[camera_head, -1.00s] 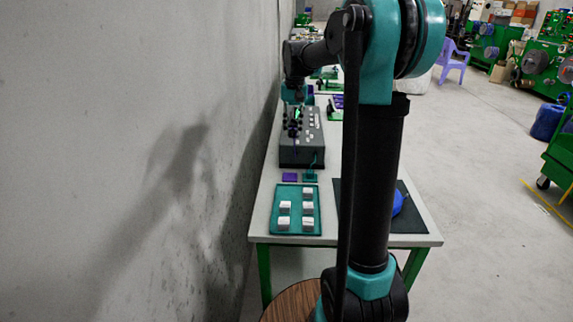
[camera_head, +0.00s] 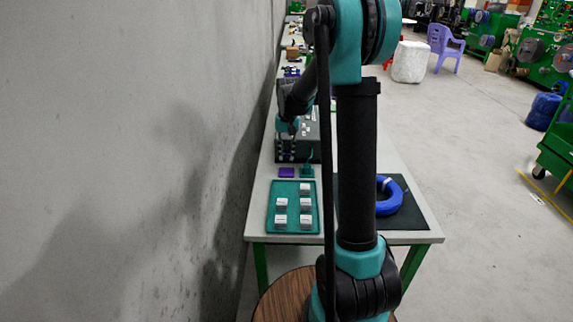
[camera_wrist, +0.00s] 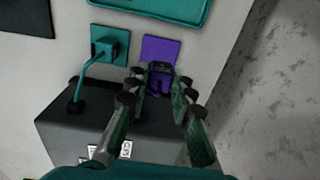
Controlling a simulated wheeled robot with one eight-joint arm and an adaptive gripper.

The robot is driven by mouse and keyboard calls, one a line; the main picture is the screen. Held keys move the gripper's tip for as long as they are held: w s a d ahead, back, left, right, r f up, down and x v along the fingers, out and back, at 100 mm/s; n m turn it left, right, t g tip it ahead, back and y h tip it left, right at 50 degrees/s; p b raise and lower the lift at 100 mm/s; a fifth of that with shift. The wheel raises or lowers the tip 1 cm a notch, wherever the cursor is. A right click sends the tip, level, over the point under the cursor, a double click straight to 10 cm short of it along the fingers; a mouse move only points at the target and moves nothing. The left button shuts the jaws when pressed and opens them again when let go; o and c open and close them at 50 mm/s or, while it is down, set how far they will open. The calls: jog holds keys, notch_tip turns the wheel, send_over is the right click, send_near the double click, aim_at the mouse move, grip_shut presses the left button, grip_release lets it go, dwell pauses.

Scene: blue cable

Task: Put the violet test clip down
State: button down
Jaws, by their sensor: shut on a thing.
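The violet test clip (camera_wrist: 157,76) is between the fingers of my gripper (camera_wrist: 162,83) in the wrist view, and my gripper is shut on it. A flat violet pad (camera_wrist: 161,49) lies on the table just past the clip. The clip overlaps the pad's near edge in the picture; I cannot tell whether they touch. In the head view the violet pad (camera_head: 286,172) is at the near side of the grey box (camera_head: 313,152), and my gripper (camera_head: 287,153) is above the box's near edge. The clip is too small to make out there.
A teal clip (camera_wrist: 104,47) stands on a teal pad (camera_wrist: 122,61) beside the violet pad, its cable running to the box. A teal tray (camera_head: 293,227) with several white blocks lies nearer. A blue cable coil (camera_head: 391,197) rests on a dark mat (camera_head: 413,222). A wall bounds the left.

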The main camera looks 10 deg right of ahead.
aim_at(287, 158)
jog(key=shift+f, duration=2.5)
jog(key=shift+f, duration=0.1)
jog(key=c, duration=1.3)
grip_release()
notch_tip(287, 158, up, 12)
jog(key=shift+s+d+r, duration=0.1)
jog(key=shift+d+r, duration=0.05)
jog(key=shift+o, duration=0.5)
